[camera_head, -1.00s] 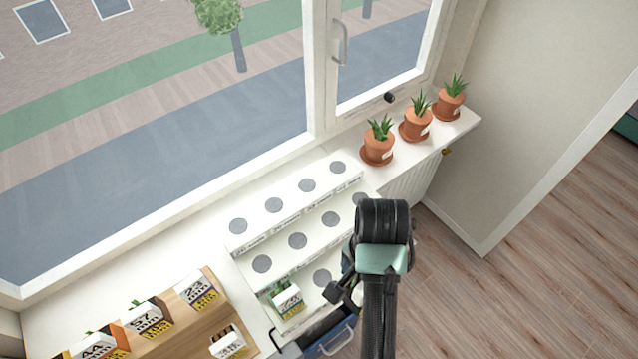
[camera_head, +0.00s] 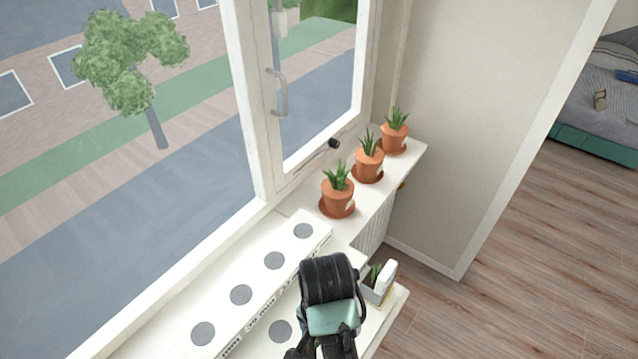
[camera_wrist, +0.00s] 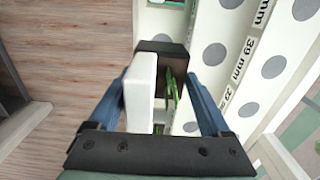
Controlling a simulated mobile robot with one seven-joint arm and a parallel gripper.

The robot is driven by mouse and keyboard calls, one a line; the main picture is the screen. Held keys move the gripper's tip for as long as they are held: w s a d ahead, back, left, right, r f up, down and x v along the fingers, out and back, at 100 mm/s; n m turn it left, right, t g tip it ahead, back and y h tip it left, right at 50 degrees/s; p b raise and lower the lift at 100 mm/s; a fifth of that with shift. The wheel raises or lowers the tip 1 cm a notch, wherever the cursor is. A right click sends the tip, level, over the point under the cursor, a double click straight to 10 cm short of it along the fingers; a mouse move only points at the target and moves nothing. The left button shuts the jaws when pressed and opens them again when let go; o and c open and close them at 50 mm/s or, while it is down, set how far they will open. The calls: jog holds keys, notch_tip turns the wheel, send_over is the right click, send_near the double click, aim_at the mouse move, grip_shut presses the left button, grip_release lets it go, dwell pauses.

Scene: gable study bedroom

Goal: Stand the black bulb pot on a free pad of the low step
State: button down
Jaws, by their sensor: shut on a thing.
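My gripper (camera_wrist: 160,85) is shut on the black bulb pot (camera_wrist: 178,58), between two blue fingers in the wrist view. The pot has a dark wall, a white label plate on its left and green shoots inside. It is held over the low step (camera_wrist: 152,20) side of the white stepped stand; I cannot tell whether its base touches. A green-planted pot (camera_wrist: 174,3) shows at the wrist view's top edge.
The higher steps carry empty grey pads, such as this top pad (camera_head: 274,260) and this middle pad (camera_head: 281,331). Several terracotta pots (camera_head: 337,195) stand on the sill behind the stand, by the window handle (camera_head: 277,95). Open wooden floor (camera_head: 490,290) lies to the right.

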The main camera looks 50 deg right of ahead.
jog(key=f, duration=0.5)
jog(key=f+p, duration=0.1)
jog(key=f, duration=0.4)
jog(key=shift+w+f, duration=0.2)
jog(key=shift+f, duration=0.2)
grip_release()
jog(key=shift+f, duration=0.15)
notch_tip(320, 180, up, 12)
jog(key=shift+r, duration=0.15)
